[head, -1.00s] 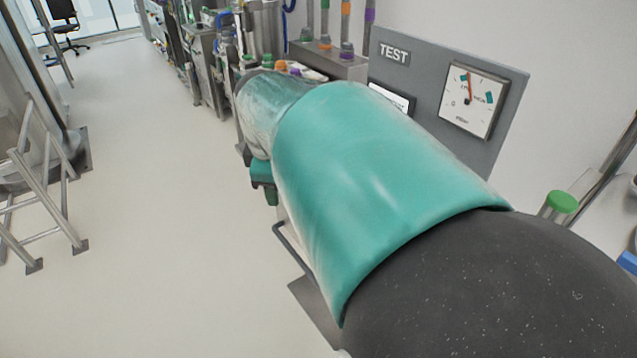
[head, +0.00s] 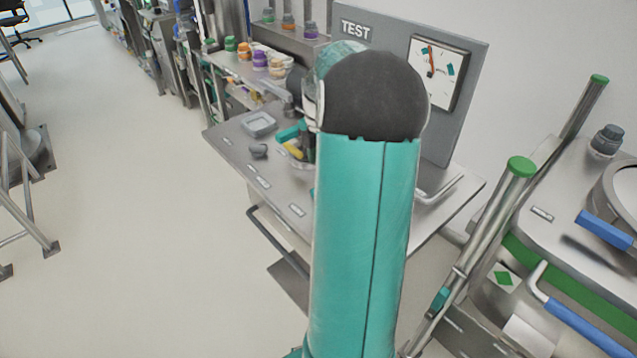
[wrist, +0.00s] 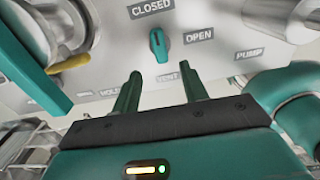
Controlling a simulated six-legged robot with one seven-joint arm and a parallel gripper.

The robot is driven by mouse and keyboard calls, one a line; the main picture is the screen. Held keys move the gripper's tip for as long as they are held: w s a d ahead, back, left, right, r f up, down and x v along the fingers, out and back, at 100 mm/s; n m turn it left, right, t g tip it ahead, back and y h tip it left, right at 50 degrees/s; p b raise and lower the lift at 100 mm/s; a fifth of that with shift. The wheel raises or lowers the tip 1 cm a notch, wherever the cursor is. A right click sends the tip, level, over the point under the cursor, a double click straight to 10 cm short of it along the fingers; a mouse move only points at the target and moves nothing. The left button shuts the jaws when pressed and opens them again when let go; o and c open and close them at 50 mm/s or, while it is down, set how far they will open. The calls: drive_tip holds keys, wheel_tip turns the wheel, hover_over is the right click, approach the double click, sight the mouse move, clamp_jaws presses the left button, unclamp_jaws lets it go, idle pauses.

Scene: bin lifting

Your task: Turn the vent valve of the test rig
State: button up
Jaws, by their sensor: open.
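The vent valve (wrist: 159,46) is a small teal knob on the grey panel of the test rig in the wrist view. Its long side runs roughly up and down, with a pale mark at the upper end, towards the CLOSED label (wrist: 150,8). The knob shows beyond the fingertips, in line with the gap. In the head view my arm hides the gripper and the knob.
A teal lever with yellow (wrist: 28,55) is close by on the left in the wrist view. Green-capped posts (head: 521,168) stand at right.

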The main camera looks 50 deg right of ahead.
wheel_tip(320, 180, down, 8)
drive_tip(key=shift+f, duration=0.2)
drive_tip(key=shift+c, duration=0.4)
clamp_jaws()
